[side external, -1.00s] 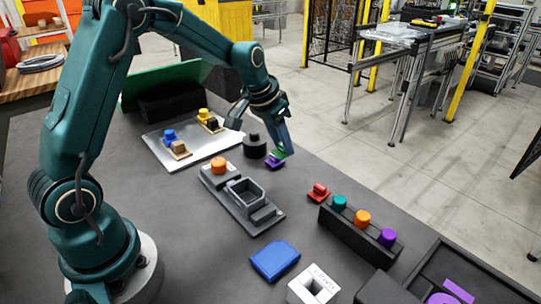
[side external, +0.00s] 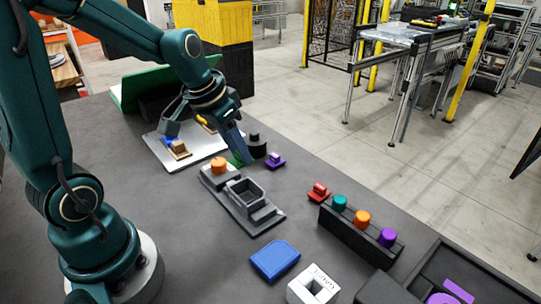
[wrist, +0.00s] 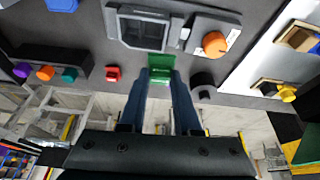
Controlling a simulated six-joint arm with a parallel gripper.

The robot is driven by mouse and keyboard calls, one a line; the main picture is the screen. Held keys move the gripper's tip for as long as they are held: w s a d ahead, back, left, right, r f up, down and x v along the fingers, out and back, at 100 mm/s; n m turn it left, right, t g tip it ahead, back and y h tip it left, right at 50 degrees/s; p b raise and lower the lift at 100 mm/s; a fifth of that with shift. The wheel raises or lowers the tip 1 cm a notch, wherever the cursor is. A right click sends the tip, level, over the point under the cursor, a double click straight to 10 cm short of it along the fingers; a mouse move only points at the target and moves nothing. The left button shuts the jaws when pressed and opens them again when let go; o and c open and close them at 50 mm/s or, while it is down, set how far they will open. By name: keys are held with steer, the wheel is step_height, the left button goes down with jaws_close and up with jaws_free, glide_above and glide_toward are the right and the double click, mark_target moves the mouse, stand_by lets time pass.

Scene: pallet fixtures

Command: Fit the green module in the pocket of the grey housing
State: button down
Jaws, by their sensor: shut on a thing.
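The green module (wrist: 162,68) is held between the two fingers of my gripper (wrist: 160,80) in the wrist view. In the side external view, my gripper (side external: 238,160) is shut on it, and only a bit of the green module (side external: 235,159) shows beside the fingers. The grey housing (side external: 272,222) lies on the dark table, with its open rectangular pocket (side external: 244,192) near the middle. The pocket looks empty. The housing (wrist: 112,22) also shows in the wrist view, just beyond the module. The module is apart from the pocket, near the orange-knob end of the housing.
An orange knob (side external: 218,164) stands at the housing's far end. A black round part (side external: 257,148) and a purple piece (side external: 275,161) are close to my gripper. A red piece (side external: 319,193) and a black rack (side external: 350,228) with coloured knobs stand right. A blue block (side external: 275,260) lies in front.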

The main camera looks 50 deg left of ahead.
steer(key=shift+s+d+r, duration=0.1)
steer(key=shift+s+d, duration=0.4)
steer(key=shift+d, duration=0.05)
steer(key=shift+m, duration=0.3)
steer(key=shift+d+f, duration=0.25)
steer(key=shift+f, duration=0.8)
steer(key=shift+d+f, duration=0.2)
steer(key=shift+f, duration=0.85)
steer(key=shift+a+f, duration=0.1)
steer(key=shift+f, duration=0.3)
steer(key=c, duration=0.5)
jaws_free()
steer(key=shift+c, duration=0.2)
steer(key=shift+c, duration=1.2)
